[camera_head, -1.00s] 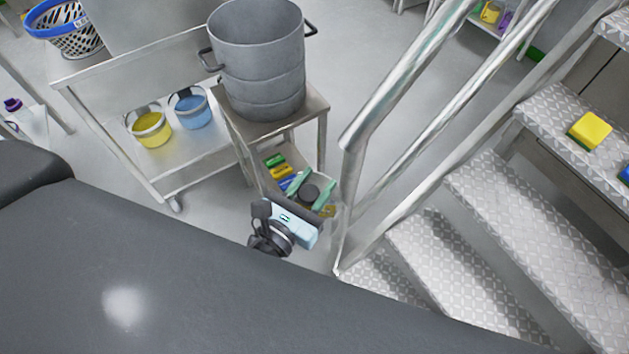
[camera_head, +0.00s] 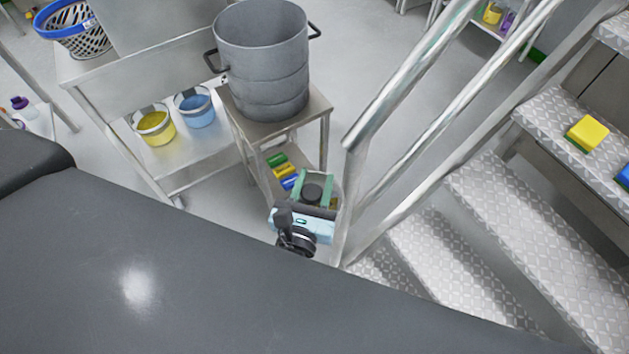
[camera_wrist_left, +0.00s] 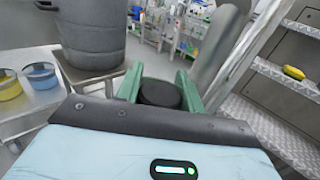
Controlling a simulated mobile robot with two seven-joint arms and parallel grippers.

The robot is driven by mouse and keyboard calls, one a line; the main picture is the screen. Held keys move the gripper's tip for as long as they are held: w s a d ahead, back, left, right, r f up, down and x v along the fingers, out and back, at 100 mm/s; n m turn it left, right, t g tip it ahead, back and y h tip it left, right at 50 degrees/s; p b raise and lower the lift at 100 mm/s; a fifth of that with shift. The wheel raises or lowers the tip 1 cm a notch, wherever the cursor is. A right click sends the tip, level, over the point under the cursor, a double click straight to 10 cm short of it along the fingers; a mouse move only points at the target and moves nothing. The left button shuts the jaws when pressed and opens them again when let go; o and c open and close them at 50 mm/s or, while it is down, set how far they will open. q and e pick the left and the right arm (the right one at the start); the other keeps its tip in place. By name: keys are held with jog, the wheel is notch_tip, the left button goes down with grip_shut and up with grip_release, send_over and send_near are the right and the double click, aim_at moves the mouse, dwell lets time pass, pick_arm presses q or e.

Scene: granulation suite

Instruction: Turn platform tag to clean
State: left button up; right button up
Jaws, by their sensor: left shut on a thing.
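My left gripper (camera_head: 314,180) is beside the lower end of the stair handrail. Its two green fingers stand on either side of a dark round disc (camera_head: 312,193) and are shut on it. The wrist view shows the fingers (camera_wrist_left: 158,78) on both sides of the black disc (camera_wrist_left: 160,94), with the pale blue gripper body in front. The disc may be the platform tag, but no lettering or marking shows on it, so its setting cannot be read. My right gripper is not in view.
The steel handrail (camera_head: 405,78) and the tread-plate steps (camera_head: 445,255) are close on the right. A large grey pot (camera_head: 262,62) stands on a small steel table left of the gripper. A cart shelf holds a yellow bucket (camera_head: 156,132) and a blue bucket (camera_head: 198,112).

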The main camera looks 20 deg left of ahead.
aim_at(309, 203)
pick_arm(q)
jog(key=shift+r, duration=0.1)
jog(key=o, duration=1)
jog(key=s, duration=0.4)
jog(key=s+b, duration=0.1)
jog(key=s, duration=0.1)
jog(key=shift+s+d, duration=0.35)
jog(key=shift+s, duration=0.5)
